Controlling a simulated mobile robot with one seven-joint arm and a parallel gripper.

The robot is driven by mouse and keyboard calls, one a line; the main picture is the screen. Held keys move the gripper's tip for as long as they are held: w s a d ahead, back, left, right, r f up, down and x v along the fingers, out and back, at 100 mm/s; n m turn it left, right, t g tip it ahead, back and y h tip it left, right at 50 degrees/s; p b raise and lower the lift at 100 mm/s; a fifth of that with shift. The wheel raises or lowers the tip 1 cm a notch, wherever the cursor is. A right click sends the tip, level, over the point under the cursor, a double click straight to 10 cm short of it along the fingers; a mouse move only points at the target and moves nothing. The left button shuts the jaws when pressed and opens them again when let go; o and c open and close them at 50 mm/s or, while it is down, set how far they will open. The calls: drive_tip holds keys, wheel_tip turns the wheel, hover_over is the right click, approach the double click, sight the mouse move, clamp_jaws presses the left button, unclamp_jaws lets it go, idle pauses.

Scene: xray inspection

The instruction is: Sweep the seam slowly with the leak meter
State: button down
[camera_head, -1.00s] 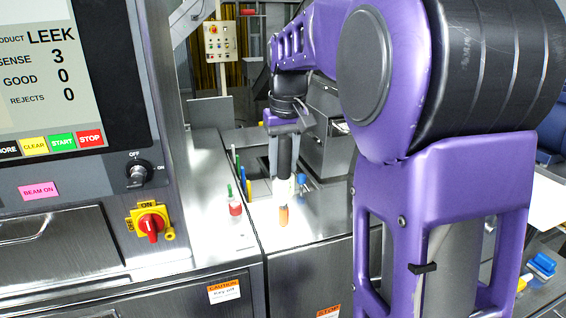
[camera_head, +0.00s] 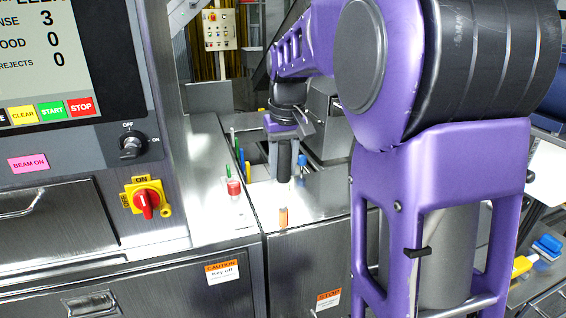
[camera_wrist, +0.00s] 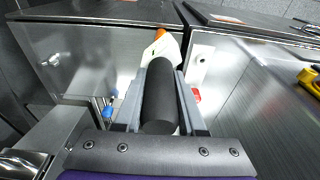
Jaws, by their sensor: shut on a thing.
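My gripper (camera_wrist: 160,100) is shut on the leak meter's dark round handle (camera_wrist: 160,95). The meter's pale body and orange tip (camera_wrist: 160,34) point away from the wrist. In the camera_head view the dark handle (camera_head: 284,160) hangs upright below my gripper, and the orange tip (camera_head: 283,217) shows near the front edge of the steel top. The pale body blends into the bright metal there. The seam (camera_head: 262,245) between the two steel cabinets runs just left of the tip. It also shows in the wrist view (camera_wrist: 187,45). Contact between tip and surface cannot be told.
A red-capped item (camera_head: 234,188) stands left of the meter. Green, blue and yellow upright pieces (camera_head: 246,170) are behind it. A yellow-and-red rotary switch (camera_head: 146,203) and a control panel (camera_head: 60,60) are at the left. A steel box (camera_head: 325,125) stands behind the gripper.

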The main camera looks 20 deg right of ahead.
drive_tip(key=shift+d+r, duration=0.1)
drive_tip(key=shift+d, duration=0.05)
drive_tip(key=d, duration=0.1)
drive_tip(key=p, duration=0.1)
drive_tip(key=d, duration=0.1)
drive_tip(key=shift+w+d+r, duration=0.1)
drive_tip(key=shift+d+r, duration=0.15)
drive_tip(key=shift+d, duration=0.1)
idle(0.4)
drive_tip(key=shift+d, duration=0.1)
drive_tip(key=shift+d+p, duration=0.45)
drive_tip(key=shift+d, duration=0.95)
drive_tip(key=shift+w+d+p, duration=0.1)
drive_tip(key=shift+d+p, duration=0.3)
drive_tip(key=shift+d, duration=1.1)
